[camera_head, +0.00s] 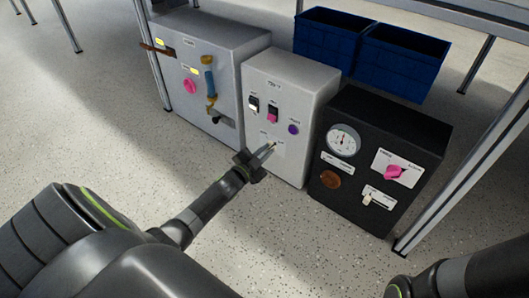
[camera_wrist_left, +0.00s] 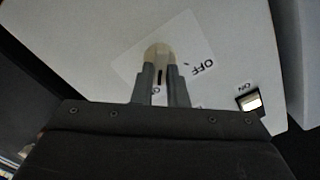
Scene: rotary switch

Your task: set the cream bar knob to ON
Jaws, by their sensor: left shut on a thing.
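The cream bar knob (camera_wrist_left: 158,50) shows in the left wrist view as a rounded cream end between the fingertips, on a pale label plate. The word OFF (camera_wrist_left: 203,67) is printed to its right; another label below is mostly hidden by the fingers. My left gripper (camera_wrist_left: 160,78) is shut on the knob. In the head view my left gripper (camera_head: 270,148) reaches the lower front of the middle light grey box (camera_head: 292,105), and the knob is mostly hidden there. My right gripper is out of view; only part of its arm shows at bottom right.
A grey box (camera_head: 226,55) stands left, a black box with a gauge (camera_head: 343,140) right. Blue bins (camera_head: 400,60) stand behind. The floor in front is clear.

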